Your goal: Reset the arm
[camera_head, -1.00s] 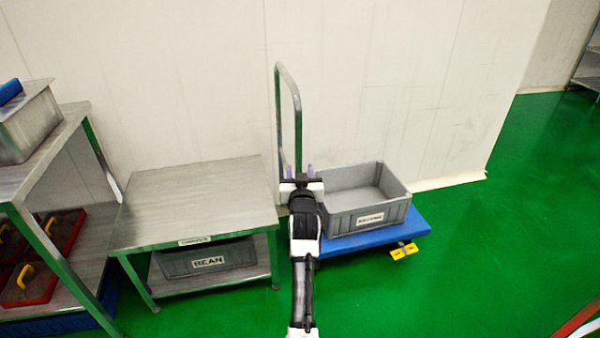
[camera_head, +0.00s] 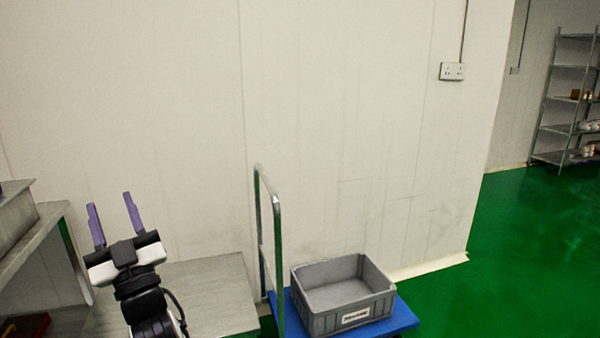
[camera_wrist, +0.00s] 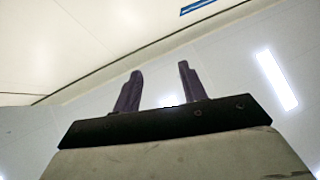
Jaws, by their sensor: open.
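My gripper (camera_head: 112,216) is raised at the lower left of the head view, with its two purple fingers pointing up and spread apart. It is open and nothing is between the fingers. It stands in front of the steel table and the white wall. In the wrist view my gripper (camera_wrist: 158,88) also shows open and empty, against the ceiling and its bright lamps.
A grey crate (camera_head: 378,310) rests on a blue trolley (camera_head: 405,318) with a metal handle (camera_head: 277,240) right of my arm. A steel table (camera_head: 215,290) stands behind the arm, a shelf unit (camera_head: 40,235) at left. Green floor (camera_head: 500,270) is clear at right.

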